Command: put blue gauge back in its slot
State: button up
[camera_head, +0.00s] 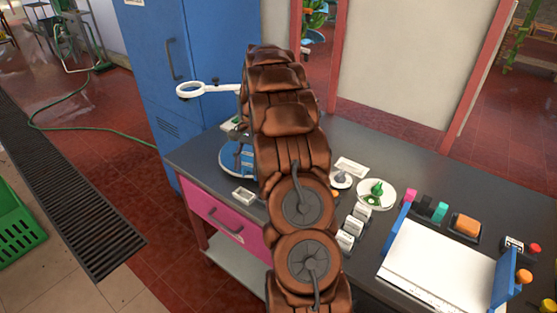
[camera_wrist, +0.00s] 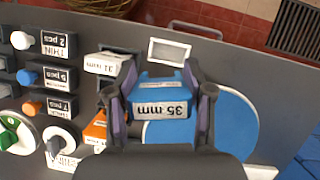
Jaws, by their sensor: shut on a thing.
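In the wrist view, my gripper (camera_wrist: 160,78) is shut on a blue gauge (camera_wrist: 163,82) labelled "35 mm", one finger on each side of it. To its left is a gauge with a white label reading "31 mm" (camera_wrist: 103,63). Below that, an orange piece (camera_wrist: 96,130) is partly hidden by the left finger. The gauge's slot cannot be made out, and the area under the gripper is hidden. In the head view my own brown arm covers the gripper and the gauge.
A blue disc (camera_wrist: 228,125) lies to the right of the gripper, with a white-rimmed tray (camera_wrist: 169,51) above. Several labelled blocks and knobs (camera_wrist: 27,77) line the left. On the dark table (camera_head: 337,137) are a green-topped plate (camera_head: 376,205) and a white pad (camera_head: 440,265). A ring magnifier (camera_head: 190,90) overhangs.

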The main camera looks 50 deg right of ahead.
jog(key=s+d+m+t, duration=0.1)
jog(key=s+d+m, duration=0.2)
jog(key=s+d, duration=0.35)
jog(key=shift+s+f, duration=0.2)
jog(key=shift+f, duration=1.9)
jog(key=shift+a, duration=0.15)
jog(key=shift+f+b, duration=0.8)
jog(key=shift+f, duration=0.75)
jog(key=o, duration=1.2)
jog(key=shift+r, duration=0.1)
jog(key=shift+c, duration=0.2)
jog(key=v, duration=1.2)
